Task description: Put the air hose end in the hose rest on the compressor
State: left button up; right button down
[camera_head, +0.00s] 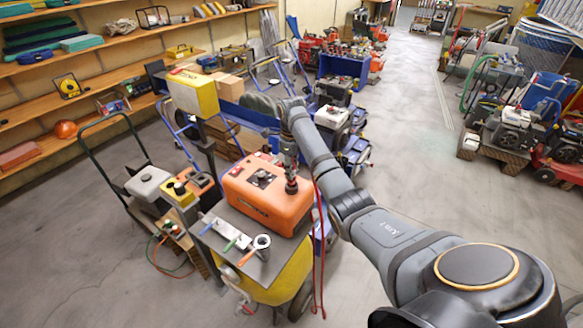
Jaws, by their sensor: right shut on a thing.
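The orange compressor unit (268,200) sits on a yellow wheeled cart (291,277) with a grey top. My right arm reaches in from the lower right, and its right gripper (290,168) points down over the right part of the compressor's top. It is shut on a small dark piece with red on it, seemingly the air hose end (291,186); the fingers hide part of it. A red hose (318,250) hangs down the cart's right side. A grey upright ring (262,242), possibly the hose rest, stands on the cart's front corner. My left gripper is out of view.
A pale block with coloured-handled tools (226,232) lies beside the ring. A yellow box on a post (193,92) rises behind the compressor. A green-framed hand cart (118,155) stands left. Engine machines (505,130) stand at right; the floor between is clear.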

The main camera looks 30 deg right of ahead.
jog(key=shift+f, duration=1.5)
jog(key=c, duration=1)
grip_release()
notch_tip(320, 180, up, 8)
jog(key=shift+f, duration=0.25)
